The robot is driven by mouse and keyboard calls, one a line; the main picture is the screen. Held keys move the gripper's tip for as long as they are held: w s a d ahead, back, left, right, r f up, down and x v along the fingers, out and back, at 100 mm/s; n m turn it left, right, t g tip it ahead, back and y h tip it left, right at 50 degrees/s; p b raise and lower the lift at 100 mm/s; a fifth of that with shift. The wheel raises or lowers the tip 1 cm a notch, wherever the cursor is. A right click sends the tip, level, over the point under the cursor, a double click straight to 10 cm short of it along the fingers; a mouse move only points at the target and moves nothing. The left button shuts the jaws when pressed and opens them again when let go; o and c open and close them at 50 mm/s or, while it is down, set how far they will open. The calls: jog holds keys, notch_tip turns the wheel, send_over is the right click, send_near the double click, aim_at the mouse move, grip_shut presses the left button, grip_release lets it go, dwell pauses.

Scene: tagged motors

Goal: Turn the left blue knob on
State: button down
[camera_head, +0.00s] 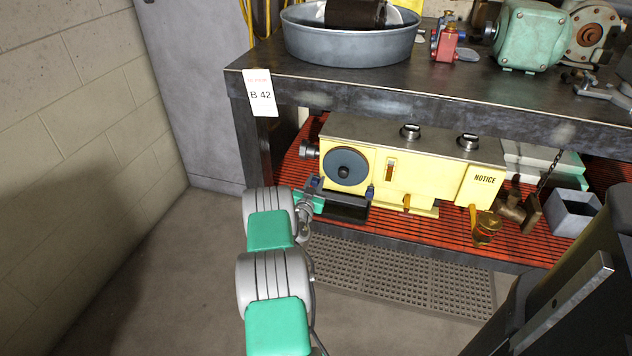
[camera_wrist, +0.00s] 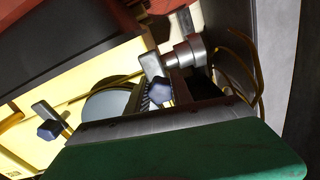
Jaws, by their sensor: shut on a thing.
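A yellow machine (camera_head: 445,185) sits on the red lower shelf, with a dark round disc on its front left. The left blue knob (camera_head: 313,183) is low at the disc's left, and the right blue knob (camera_head: 369,192) at its right. In the wrist view, turned over, the left blue knob (camera_wrist: 162,89) shows nearer the metal pipe fitting and the right blue knob (camera_wrist: 49,130) at the left. My gripper (camera_head: 319,190) is at the machine's front left, shut on the left blue knob. Its green and grey body hides much of the fingers; the exact contact is partly hidden.
The dark workbench top (camera_head: 440,88) overhangs the machine, with a grey basin (camera_head: 350,45) on it. A metal pipe fitting (camera_head: 308,150) projects left of the disc. A brass part (camera_head: 487,228) and a grey bin (camera_head: 572,212) are at the right.

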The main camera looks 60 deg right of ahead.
jog(key=shift+f+n+b, duration=0.1)
jog(key=shift+n+b, duration=0.3)
jog(key=shift+n, duration=0.2)
jog(key=shift+f+n+b, duration=0.1)
jog(key=shift+n+b, duration=0.45)
jog(key=shift+n, duration=0.45)
jog(key=n+b, duration=0.1)
jog(key=n, duration=0.1)
jog(key=shift+n, duration=0.3)
jog(key=n+b, duration=0.1)
jog(key=n, duration=0.2)
jog(key=shift+n, duration=0.3)
jog(key=n+b, duration=0.1)
jog(key=n, duration=0.2)
jog(key=shift+n, duration=0.3)
jog(key=n, duration=1)
jog(key=shift+g, duration=0.4)
jog(key=shift+r+n, duration=0.2)
jog(key=shift+n, duration=0.1)
